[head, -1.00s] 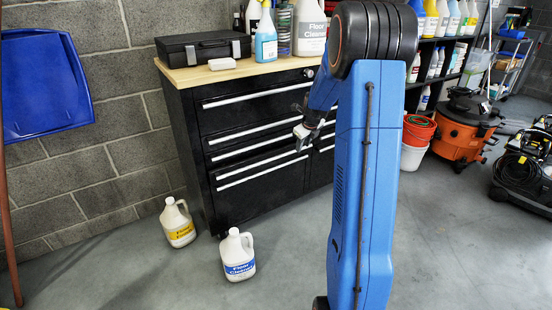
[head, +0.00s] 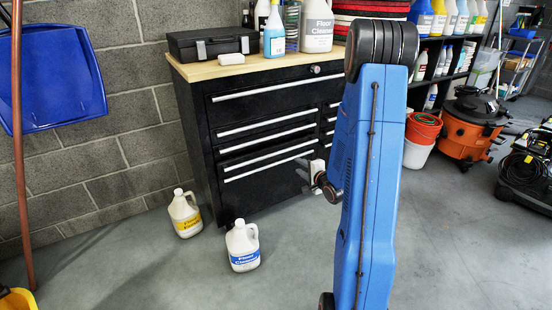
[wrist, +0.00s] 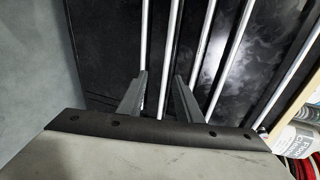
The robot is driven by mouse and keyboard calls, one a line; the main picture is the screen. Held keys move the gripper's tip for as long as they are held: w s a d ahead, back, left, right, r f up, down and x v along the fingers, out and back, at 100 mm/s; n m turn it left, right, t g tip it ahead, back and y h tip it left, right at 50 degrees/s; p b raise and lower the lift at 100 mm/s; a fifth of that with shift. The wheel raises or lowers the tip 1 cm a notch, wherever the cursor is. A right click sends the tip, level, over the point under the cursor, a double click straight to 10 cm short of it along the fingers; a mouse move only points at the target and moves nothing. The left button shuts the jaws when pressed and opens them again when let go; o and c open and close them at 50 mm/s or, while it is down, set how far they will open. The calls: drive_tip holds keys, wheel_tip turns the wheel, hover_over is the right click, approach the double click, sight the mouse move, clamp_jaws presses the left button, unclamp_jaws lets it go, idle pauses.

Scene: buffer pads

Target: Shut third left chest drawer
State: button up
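The black chest (head: 205,125) stands against the wall under a wooden top. It has a wide upper drawer (head: 270,98) and a left stack of narrower drawers with long silver handles. My gripper (head: 303,181) is in front of the chest's lower part, partly beside my blue arm. In the wrist view, the two grey fingers (wrist: 158,88) are apart with nothing held. Silver handles (wrist: 202,50) run past beyond the fingertips. The right drawers are mostly hidden by my arm.
Two floor cleaner jugs stand on the floor before the chest, one yellow-labelled (head: 185,215) and one blue-labelled (head: 243,247). An orange vacuum (head: 470,125) and a red bucket (head: 422,130) stand to the right.

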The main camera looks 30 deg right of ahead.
drive_tip(key=w+a+f, duration=0.1)
drive_tip(key=w, duration=0.6)
drive_tip(key=w+a+f+n+t+y, duration=0.1)
drive_tip(key=w+a, duration=0.1)
drive_tip(key=w, duration=0.6)
drive_tip(key=shift+w+a+f, duration=0.2)
drive_tip(key=shift+w+f, duration=0.05)
clamp_jaws()
